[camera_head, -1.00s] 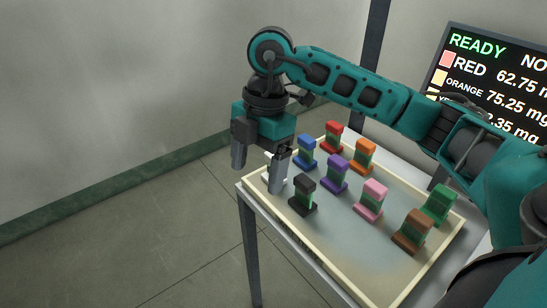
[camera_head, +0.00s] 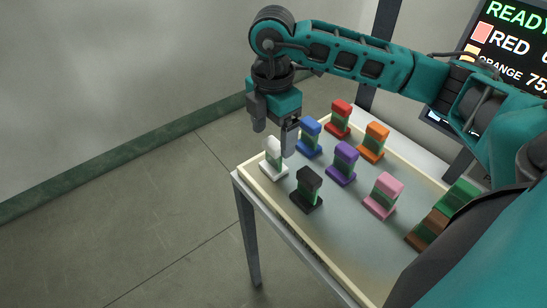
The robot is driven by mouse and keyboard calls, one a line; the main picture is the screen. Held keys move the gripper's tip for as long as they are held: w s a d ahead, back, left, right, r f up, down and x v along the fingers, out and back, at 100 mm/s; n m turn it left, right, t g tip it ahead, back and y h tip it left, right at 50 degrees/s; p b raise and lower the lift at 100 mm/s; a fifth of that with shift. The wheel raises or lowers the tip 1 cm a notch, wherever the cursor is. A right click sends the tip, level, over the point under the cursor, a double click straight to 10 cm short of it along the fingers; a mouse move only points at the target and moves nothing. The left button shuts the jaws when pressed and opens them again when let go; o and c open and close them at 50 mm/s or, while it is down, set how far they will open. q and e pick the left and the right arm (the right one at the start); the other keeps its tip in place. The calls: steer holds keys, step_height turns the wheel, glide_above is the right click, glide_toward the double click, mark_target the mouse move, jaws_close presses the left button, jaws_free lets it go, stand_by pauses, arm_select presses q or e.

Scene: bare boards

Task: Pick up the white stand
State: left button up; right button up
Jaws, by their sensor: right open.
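The white stand (camera_head: 273,159) is upright at the left corner of the tray (camera_head: 330,268), with a green band around its middle. My right gripper (camera_head: 274,142) is open, its two fingers pointing down and spread apart. It hangs just above and behind the white stand in the head view, with nothing between its fingers. The right finger is close to the white stand's upper right side; I cannot tell whether they touch. My left gripper is not in view.
Close by are a black stand (camera_head: 308,190) and a blue stand (camera_head: 309,137). Purple (camera_head: 342,163), red (camera_head: 340,118), orange (camera_head: 374,142), pink (camera_head: 383,195), brown (camera_head: 427,232) and green (camera_head: 461,199) stands share the tray. A screen (camera_head: 505,58) stands at the back right.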

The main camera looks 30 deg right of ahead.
mark_target(273, 143)
steer(key=f, duration=0.5)
steer(key=shift+w+d+f, duration=0.25)
steer(key=shift+w+f, duration=0.05)
steer(key=shift+f, duration=0.1)
steer(key=c, duration=1.2)
steer(key=shift+o, duration=0.2)
steer(key=shift+r, duration=0.1)
